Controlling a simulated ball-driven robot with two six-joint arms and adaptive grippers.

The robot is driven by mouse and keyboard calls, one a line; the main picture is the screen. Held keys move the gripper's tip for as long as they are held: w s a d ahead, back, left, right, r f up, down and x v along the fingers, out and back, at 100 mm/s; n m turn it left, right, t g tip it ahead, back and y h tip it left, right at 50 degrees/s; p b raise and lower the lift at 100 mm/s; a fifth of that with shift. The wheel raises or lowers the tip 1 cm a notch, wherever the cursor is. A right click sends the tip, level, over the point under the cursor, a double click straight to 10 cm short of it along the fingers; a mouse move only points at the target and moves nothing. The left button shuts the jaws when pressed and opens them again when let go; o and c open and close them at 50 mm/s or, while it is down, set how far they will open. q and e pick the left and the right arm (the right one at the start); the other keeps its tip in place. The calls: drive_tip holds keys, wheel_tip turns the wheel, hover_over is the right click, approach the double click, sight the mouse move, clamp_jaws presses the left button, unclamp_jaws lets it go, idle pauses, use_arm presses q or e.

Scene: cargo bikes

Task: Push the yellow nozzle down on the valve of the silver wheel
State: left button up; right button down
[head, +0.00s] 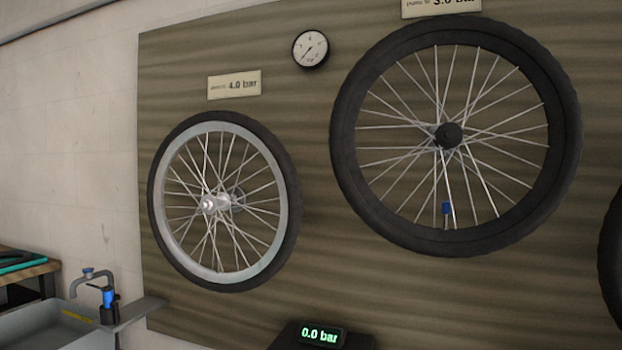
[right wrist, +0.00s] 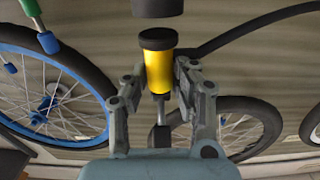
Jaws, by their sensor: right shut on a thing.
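The silver wheel (head: 241,271) hangs on the wooden wall board at the left of the head view, with a silver rim and dark tyre. I cannot make out its valve. In the right wrist view, my right gripper (right wrist: 160,90) is shut on the yellow nozzle (right wrist: 159,72), which has a black collar at its end. A pale-rimmed wheel (right wrist: 315,130), apparently the silver one, is cut off at the right edge, well apart from the nozzle. My right gripper is outside the head view. My left gripper is in neither view.
A black wheel (head: 349,190) with a blue valve cap (head: 446,208) hangs to the right. A gauge (head: 310,48) is above; a display (head: 320,335) reads 0.0 bar. A blue-rimmed wheel (right wrist: 88,78), a green fitting (right wrist: 47,42) and a black hose (right wrist: 250,25) show in the wrist view.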

drive_tip(key=p+v, duration=0.2)
drive_tip(key=v, duration=0.6)
drive_tip(key=shift+s+p, duration=0.25)
drive_tip(key=shift+p, duration=0.15)
